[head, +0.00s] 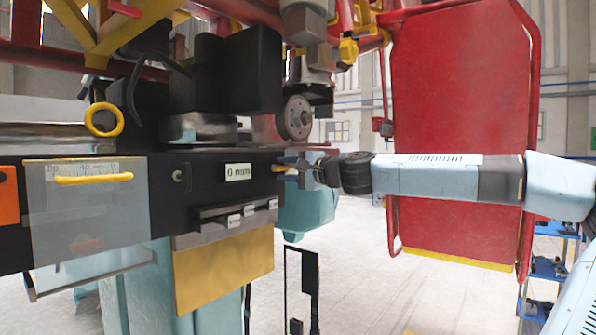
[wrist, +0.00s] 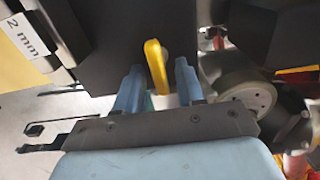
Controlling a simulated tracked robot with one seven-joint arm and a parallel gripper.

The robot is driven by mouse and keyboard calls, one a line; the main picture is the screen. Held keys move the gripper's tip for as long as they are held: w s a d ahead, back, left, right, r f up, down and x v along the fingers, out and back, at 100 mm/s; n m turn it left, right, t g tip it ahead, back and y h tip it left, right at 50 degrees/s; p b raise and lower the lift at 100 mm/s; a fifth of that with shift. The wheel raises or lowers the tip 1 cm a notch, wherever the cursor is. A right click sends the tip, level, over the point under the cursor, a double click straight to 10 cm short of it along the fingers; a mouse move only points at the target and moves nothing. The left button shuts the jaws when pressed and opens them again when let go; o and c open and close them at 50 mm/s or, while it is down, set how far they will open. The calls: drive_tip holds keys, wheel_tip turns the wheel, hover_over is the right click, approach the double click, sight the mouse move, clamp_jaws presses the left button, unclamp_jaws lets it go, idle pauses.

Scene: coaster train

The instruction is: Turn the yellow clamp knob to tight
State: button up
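The yellow clamp knob (wrist: 156,66) is a flat, elongated handle on a dark panel, seen in the wrist view just ahead of my gripper (wrist: 157,78). Its lower end reaches into the gap between the two blue fingers, with space visible on both sides. The fingers are apart and not closed on it. In the head view the knob (head: 283,168) is a small yellow patch at the right end of the black panel. My gripper (head: 302,169) points at it from the right and partly hides it. Whether the fingertips touch the panel I cannot tell.
A "0 mm" label (head: 238,172) and several small labelled slots lie left of the knob on the black panel (head: 165,215). A grey wheel (head: 297,117) sits just above my gripper. A red seat panel (head: 460,80) stands behind my arm. Open floor shows below.

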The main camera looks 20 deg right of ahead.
drive_tip(key=v, duration=1.3)
drive_tip(key=shift+s+d, duration=0.25)
